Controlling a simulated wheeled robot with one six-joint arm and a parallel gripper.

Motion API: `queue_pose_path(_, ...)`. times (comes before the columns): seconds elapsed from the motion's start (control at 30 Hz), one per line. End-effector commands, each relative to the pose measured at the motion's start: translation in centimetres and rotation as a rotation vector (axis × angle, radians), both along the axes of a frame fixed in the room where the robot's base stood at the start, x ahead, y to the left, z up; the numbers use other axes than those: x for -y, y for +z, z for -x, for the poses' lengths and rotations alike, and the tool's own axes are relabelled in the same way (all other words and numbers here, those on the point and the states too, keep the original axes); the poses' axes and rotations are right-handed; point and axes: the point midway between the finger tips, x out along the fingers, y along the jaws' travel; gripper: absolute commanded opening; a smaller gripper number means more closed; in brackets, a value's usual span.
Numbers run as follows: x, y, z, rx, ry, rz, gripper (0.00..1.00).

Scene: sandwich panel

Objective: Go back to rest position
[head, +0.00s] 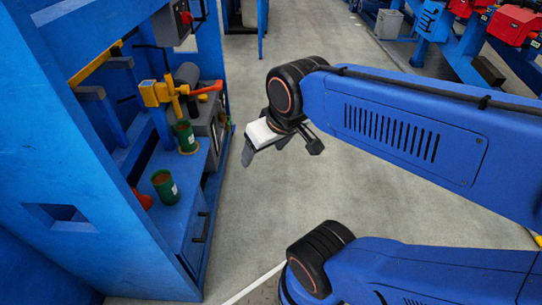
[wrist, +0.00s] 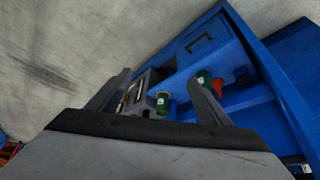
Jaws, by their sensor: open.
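My gripper (head: 280,148) hangs in the air over the grey floor, to the right of the blue workstation (head: 185,225) in the head view. In the wrist view my gripper (wrist: 160,92) shows two fingers spread apart with nothing between them. A green can (head: 165,186) stands at the front of the workstation shelf, and a second green can (head: 185,137) stands behind it. Both cans also show beyond the fingers in the wrist view, one (wrist: 162,103) between the fingers and one (wrist: 203,78) by the right finger. The gripper is clear of both.
The blue frame (head: 75,120) of the workstation rises at the left. A yellow fixture (head: 155,92) and a grey machine (head: 207,120) stand on the shelf. Blue racks with red boxes (head: 513,24) and a grey bin (head: 388,24) are at the back right. The floor (head: 330,190) between is clear.

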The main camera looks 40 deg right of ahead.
Motion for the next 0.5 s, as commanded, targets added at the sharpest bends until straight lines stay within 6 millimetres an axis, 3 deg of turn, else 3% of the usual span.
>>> queue_pose_path(0.1, 0.0, 0.2, 2.0, -0.024, -0.002, -0.003, 0.72)
queue_pose_path(0.2, 0.0, 0.2, 2.8, -0.036, -0.002, -0.004, 0.72)
queue_pose_path(0.5, -0.1, 0.2, 2.9, -0.039, -0.003, -0.004, 0.72)
